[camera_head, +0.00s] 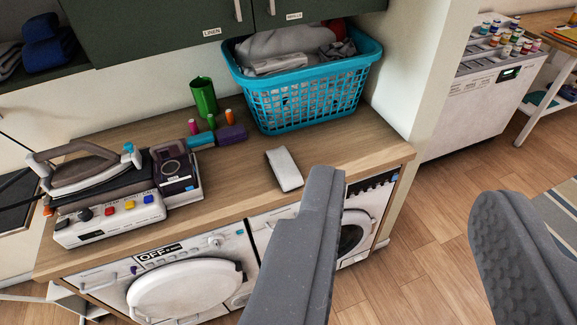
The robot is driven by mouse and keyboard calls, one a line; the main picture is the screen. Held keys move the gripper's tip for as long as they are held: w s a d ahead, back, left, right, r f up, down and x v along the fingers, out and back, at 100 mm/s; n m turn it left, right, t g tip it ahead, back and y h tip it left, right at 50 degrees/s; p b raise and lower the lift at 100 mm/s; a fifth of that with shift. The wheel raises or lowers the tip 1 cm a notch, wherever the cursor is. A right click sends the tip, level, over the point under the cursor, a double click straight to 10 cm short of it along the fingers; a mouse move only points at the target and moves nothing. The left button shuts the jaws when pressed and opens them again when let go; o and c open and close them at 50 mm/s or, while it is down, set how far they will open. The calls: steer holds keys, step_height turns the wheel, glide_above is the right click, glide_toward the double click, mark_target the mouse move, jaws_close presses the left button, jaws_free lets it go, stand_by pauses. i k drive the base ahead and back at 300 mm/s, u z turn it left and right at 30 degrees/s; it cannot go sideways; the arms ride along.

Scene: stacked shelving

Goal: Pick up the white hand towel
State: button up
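A small white folded hand towel (285,168) lies on the wooden counter (237,188), near its front edge and in front of the blue basket. My gripper (405,185) is open, with its two grey fingers wide apart and nothing between them. The left finger's tip is just right of and below the towel in the picture. The right finger is at the right edge, over the floor.
A blue basket (310,97) of laundry stands behind the towel. A green cup (204,97), thread spools and an iron (85,168) on a control box stand to the left. Green cabinets (165,25) hang above. Washing machines (185,285) sit below the counter. Open floor (435,215) lies right.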

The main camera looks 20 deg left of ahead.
mark_target(290, 178)
steer(key=z, duration=0.1)
steer(key=i, duration=1)
steer(key=u, duration=0.1)
